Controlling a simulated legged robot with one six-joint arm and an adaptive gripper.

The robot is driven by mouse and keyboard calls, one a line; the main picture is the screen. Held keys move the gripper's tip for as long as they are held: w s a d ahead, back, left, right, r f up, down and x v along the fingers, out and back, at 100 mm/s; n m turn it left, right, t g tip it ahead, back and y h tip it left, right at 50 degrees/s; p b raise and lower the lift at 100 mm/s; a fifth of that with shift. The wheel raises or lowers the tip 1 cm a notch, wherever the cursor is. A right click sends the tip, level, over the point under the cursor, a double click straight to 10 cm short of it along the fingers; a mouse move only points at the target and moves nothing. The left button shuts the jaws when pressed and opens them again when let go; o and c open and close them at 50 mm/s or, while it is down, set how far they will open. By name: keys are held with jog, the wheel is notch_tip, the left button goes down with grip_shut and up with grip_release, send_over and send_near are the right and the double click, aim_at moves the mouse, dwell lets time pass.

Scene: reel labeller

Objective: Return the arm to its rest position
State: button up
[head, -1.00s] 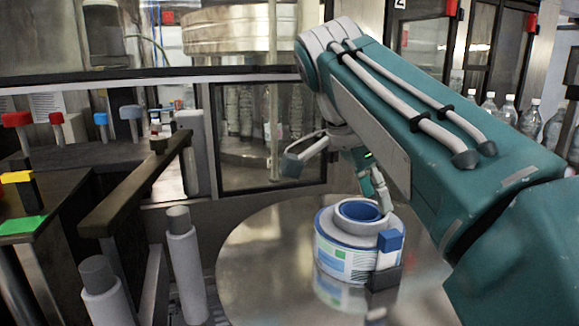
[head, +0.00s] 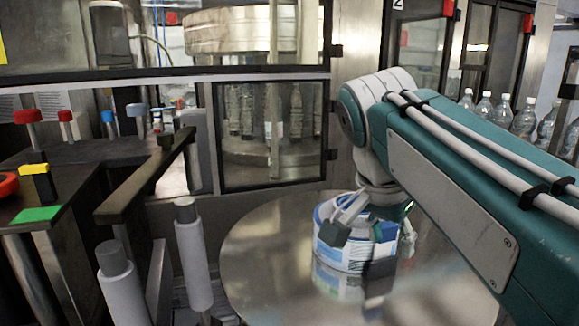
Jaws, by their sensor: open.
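My gripper (head: 362,224) is at the lower end of my teal and grey arm, in front of the label reel as the head view sees it. Its jaws are open and I see nothing between them. The label reel (head: 338,250), white with blue and green print, sits on the round metal table (head: 262,262). The arm and gripper hide the reel's top and right side. I cannot tell whether the gripper touches the reel.
A dark rail (head: 150,178) and grey rollers (head: 192,255) stand left of the table. A counter with red and blue knobs (head: 107,118) is at the far left. A glass-doored machine (head: 268,135) stands behind. Bottles (head: 523,118) line the right back.

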jog(key=s+f+n+t+y, duration=0.1)
jog(key=s+f+n, duration=0.4)
jog(key=f, duration=0.4)
jog(key=s+d+f+n+t+y, duration=0.1)
jog(key=s+f+n, duration=0.4)
jog(key=f, duration=0.5)
jog(key=shift+s+d+t+y, duration=0.35)
jog(key=shift+t+y, duration=0.15)
jog(key=shift+t, duration=0.1)
jog(key=shift+f, duration=0.1)
